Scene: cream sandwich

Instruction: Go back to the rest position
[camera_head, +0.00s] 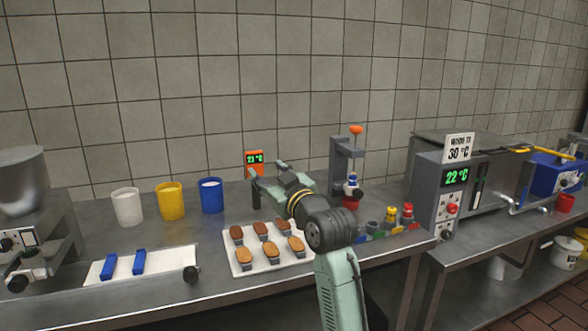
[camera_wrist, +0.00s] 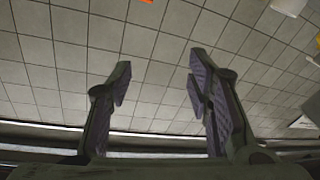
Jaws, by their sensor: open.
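My gripper (camera_head: 268,183) is raised above the back of the steel counter (camera_head: 120,293), left of my wrist in the head view. In the wrist view my gripper (camera_wrist: 158,82) has its two fingers spread apart with nothing between them, facing the tiled wall. My forearm rises in front of the counter at the right of the tray. A white tray (camera_head: 232,262) with several brown and tan sandwich pieces (camera_head: 262,230) lies on the counter below and in front of the gripper. Part of the counter behind my arm is hidden.
White (camera_head: 127,207), yellow (camera_head: 170,201) and blue (camera_head: 211,196) cups stand at the back left. An orange thermometer (camera_head: 255,160) stands behind the gripper. A press stand (camera_head: 340,165) and a row of coloured pieces (camera_head: 391,220) are to the right. A heater box (camera_head: 440,195) stands farther right.

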